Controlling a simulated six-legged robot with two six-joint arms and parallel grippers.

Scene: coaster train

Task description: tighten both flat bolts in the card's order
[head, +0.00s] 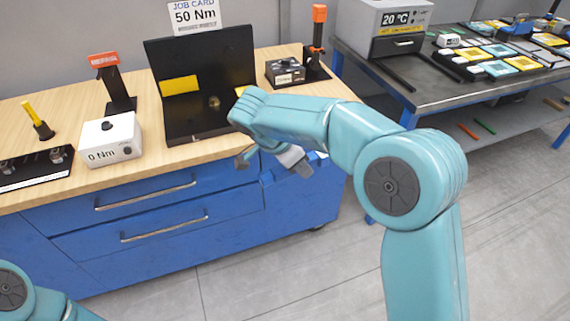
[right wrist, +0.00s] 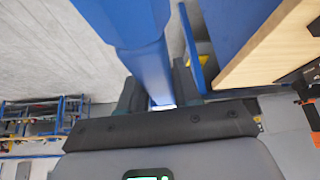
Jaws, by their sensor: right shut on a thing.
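The job card (head: 195,14) reads 50 Nm above a black L-shaped fixture (head: 230,55). My right gripper (head: 270,160) is low in front of the bench, below the worktop edge. In the right wrist view its fingers (right wrist: 160,92) are shut on a long blue bar-like part (right wrist: 140,45); whether it belongs to the bench I cannot tell. My left gripper is out of view.
On the worktop (head: 165,165) stand a white box (head: 110,140) reading 0 Nm, an orange-topped tool (head: 104,60), a yellow-handled tool (head: 36,117), a dark box (head: 285,72) and another orange-topped tool (head: 319,30). Blue drawers (head: 145,205) face me. The floor (head: 300,270) is clear.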

